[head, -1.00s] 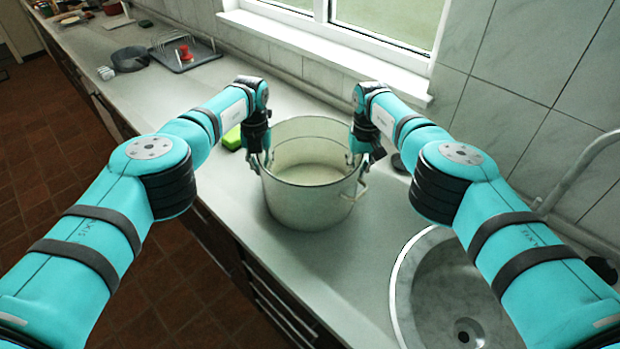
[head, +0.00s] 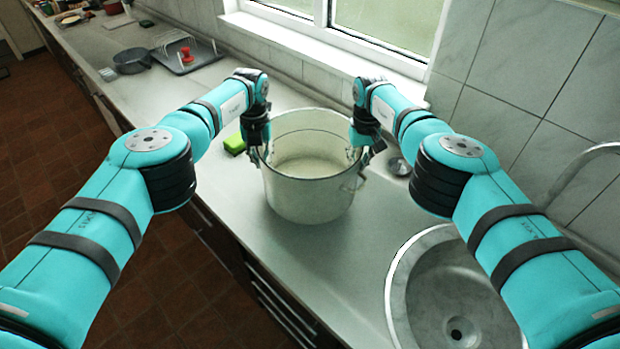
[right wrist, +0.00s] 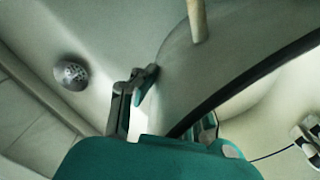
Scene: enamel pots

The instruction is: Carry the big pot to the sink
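The big pot (head: 305,190) is cream-white, wide and open-topped, and looks upright in the head view, behind and left of the sink (head: 395,290). My left gripper (head: 262,152) is at its left rim and my right gripper (head: 357,152) at its right rim. In the right wrist view, the pot's wall (right wrist: 180,75) runs between the fingers of my right gripper (right wrist: 172,112), one outside and one inside. Both grippers appear shut on the rim. A side handle (right wrist: 197,20) sticks out nearby. The left fingertips are partly hidden. The pot seems slightly above the counter.
The counter (head: 330,255) is clear between pot and sink. A green sponge (head: 235,143) lies left of the pot, and a small metal strainer (head: 398,166) right of it. A tap (head: 580,165) arches behind the sink. A rack tray (head: 200,58) and dark pan (head: 132,60) are farther back.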

